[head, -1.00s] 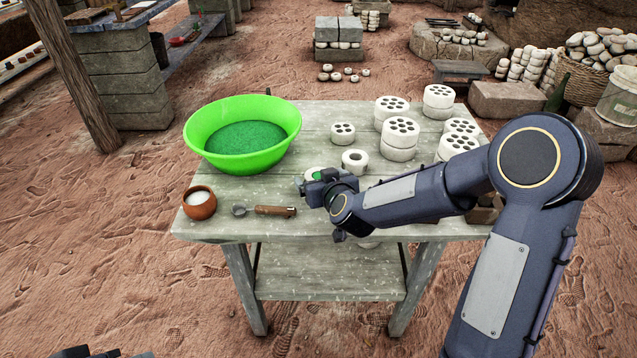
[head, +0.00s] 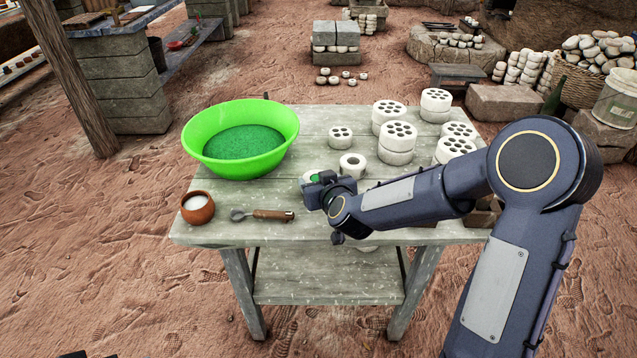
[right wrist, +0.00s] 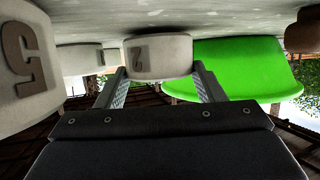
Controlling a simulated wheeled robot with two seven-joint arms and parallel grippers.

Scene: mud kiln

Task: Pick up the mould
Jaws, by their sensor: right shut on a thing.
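The mould (right wrist: 158,55), a short pale cylinder with a dark number on its side, is between the two fingers of my right gripper (right wrist: 160,82). That gripper is shut on it. The right wrist view is upside down, with the tabletop above; the mould is at or very near the top, and I cannot tell any gap. In the head view my right gripper (head: 322,190) is at the table's middle and hides most of the mould, whose pale rim and green top (head: 315,178) show. A dark sliver at the lower left edge may be my left gripper (head: 75,355).
On the grey table (head: 330,228) are a green basin (head: 195,150), a clay cup (head: 197,212) and a trowel (head: 272,214). A pale ring (head: 352,165) stands close behind my gripper. Several holed pale blocks (head: 397,140) stand at right.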

